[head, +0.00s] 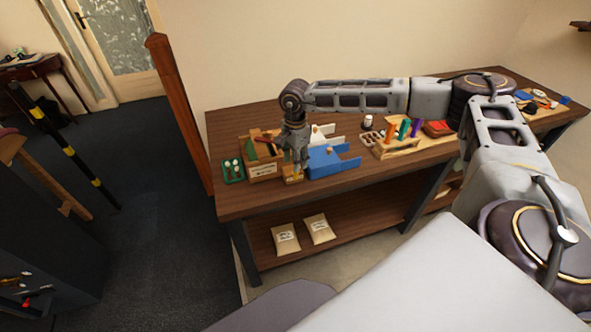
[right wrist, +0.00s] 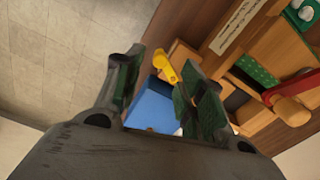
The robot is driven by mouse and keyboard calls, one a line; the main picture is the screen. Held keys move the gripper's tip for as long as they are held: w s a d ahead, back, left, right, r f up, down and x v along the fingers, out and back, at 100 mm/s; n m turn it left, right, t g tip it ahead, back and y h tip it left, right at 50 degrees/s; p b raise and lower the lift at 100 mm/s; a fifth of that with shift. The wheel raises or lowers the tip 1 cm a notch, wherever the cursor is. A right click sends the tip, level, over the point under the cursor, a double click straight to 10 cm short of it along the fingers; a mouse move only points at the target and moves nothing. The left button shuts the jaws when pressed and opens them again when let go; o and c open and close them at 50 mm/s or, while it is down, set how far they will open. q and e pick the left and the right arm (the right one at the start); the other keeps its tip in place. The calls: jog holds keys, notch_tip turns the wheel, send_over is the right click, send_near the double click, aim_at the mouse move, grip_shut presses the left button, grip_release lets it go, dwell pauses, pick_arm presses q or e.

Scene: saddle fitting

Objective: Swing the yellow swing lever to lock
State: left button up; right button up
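The yellow swing lever (right wrist: 166,66) shows in the right wrist view between my fingertips, next to a small wooden block (right wrist: 183,54). In the head view the wooden block (head: 292,180) stands near the table's front edge, with a bit of yellow visible below my right gripper (head: 298,164). In the right wrist view my right gripper (right wrist: 162,82) has its two fingers spread apart with nothing clasped between them. The lever lies past the fingertips; I cannot tell whether a finger touches it. My left gripper is not in view.
A blue stepped part (head: 330,163) stands just right of the block. A wooden box (head: 262,170) and a green tray (head: 232,171) stand left. A wooden rack (head: 405,146) with coloured pegs is farther right. The wooden table (head: 262,200) has bare room along its front.

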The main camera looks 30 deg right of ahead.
jog(key=shift+f+p, duration=0.3)
jog(key=shift+f, duration=2.5)
grip_shut()
